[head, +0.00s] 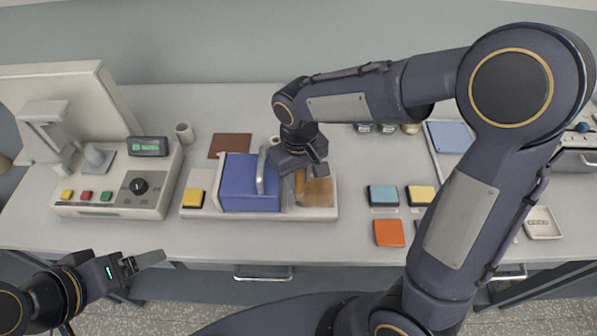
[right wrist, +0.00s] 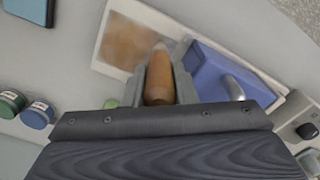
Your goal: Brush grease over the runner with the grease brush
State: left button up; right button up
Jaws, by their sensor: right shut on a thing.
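My right gripper (head: 306,170) is shut on the grease brush, whose brown wooden handle (right wrist: 158,80) shows between the fingers in the right wrist view. The brush's lower end is hidden or blurred there. The runner (right wrist: 130,42) looks like a pale plate with a brown, grease-like patch; in the head view its patch (head: 319,192) lies right of a blue block (head: 240,190) with a metal handle. The gripper is over the runner's left part, close to the block. I cannot tell whether the bristles touch it. My left gripper (head: 145,262) is empty, off the table's front edge.
A control box (head: 120,185) with a dial and coloured buttons stands left. Blue, yellow and orange pads (head: 388,232) lie to the right, with small jars (head: 386,128) behind. The table front between is clear.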

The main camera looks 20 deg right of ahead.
jog(key=shift+f+b, duration=0.5)
jog(key=shift+f, duration=0.1)
dwell(0.5)
jog(key=shift+w+d+r, duration=0.15)
jog(key=shift+w, duration=0.5)
jog(key=shift+w+d+p, duration=0.2)
jog(key=shift+w+p, duration=0.05)
jog(key=shift+w, duration=0.4)
jog(key=shift+w+d+p, duration=0.2)
jog(key=shift+w+p, duration=0.05)
jog(key=shift+w, duration=0.4)
jog(key=shift+w, duration=0.1)
jog(key=shift+s+f, duration=0.2)
jog(key=shift+s+a+r+b, duration=0.1)
jog(key=shift+s+a+b, duration=0.15)
jog(key=shift+s, duration=0.7)
jog(key=shift+s+a+r+b, duration=0.15)
jog(key=shift+s+a, duration=0.2)
jog(key=shift+s, duration=0.6)
jog(key=shift+w+d+f+p, duration=0.1)
jog(key=shift+w+d, duration=0.1)
jog(key=shift+w, duration=0.45)
jog(key=shift+w+d+p, duration=0.1)
jog(key=shift+w+d, duration=0.1)
jog(key=shift+w, duration=0.5)
jog(key=shift+w+d+f+p, duration=0.1)
jog(key=shift+w+d, duration=0.1)
jog(key=shift+w, duration=0.45)
